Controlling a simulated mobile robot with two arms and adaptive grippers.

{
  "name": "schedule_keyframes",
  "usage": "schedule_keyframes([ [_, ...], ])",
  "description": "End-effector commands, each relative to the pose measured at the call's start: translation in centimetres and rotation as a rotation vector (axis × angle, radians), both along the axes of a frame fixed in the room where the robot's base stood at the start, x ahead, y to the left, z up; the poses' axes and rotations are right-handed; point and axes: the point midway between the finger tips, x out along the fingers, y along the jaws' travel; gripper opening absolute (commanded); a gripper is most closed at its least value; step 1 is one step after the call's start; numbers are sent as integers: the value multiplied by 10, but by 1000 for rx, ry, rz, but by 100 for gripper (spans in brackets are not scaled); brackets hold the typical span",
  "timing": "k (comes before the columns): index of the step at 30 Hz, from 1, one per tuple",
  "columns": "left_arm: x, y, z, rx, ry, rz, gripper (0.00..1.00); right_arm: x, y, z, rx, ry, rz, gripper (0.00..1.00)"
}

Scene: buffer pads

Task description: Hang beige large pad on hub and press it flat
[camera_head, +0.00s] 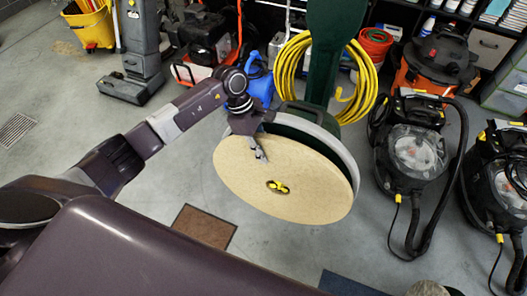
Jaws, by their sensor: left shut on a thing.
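The beige large pad (290,208) is a round disc held upright, its broad face turned to me. A yellow hub (278,186) shows at its centre. The pad sits in front of the round grey-rimmed head of a dark green floor machine (325,50). Along the upper right the machine's rim stands out behind the pad; I cannot tell whether the pad lies flat against it. My left gripper (259,152) is shut on the pad near its upper left edge, one finger lying over the front face. My right gripper is not in view.
A yellow cable (290,68) hangs coiled on the green machine. Black vacuum cleaners (412,150) with hoses stand at the right. A yellow bucket (92,25) and a grey machine (138,60) stand at the back left. A brown mat (204,226) lies below the pad.

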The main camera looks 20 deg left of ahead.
Motion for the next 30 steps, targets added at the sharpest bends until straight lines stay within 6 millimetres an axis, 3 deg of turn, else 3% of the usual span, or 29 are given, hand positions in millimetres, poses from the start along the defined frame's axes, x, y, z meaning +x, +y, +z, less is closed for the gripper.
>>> schedule_keyframes([
  [30,4,0,-3,-2,-23,6,0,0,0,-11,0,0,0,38],
])
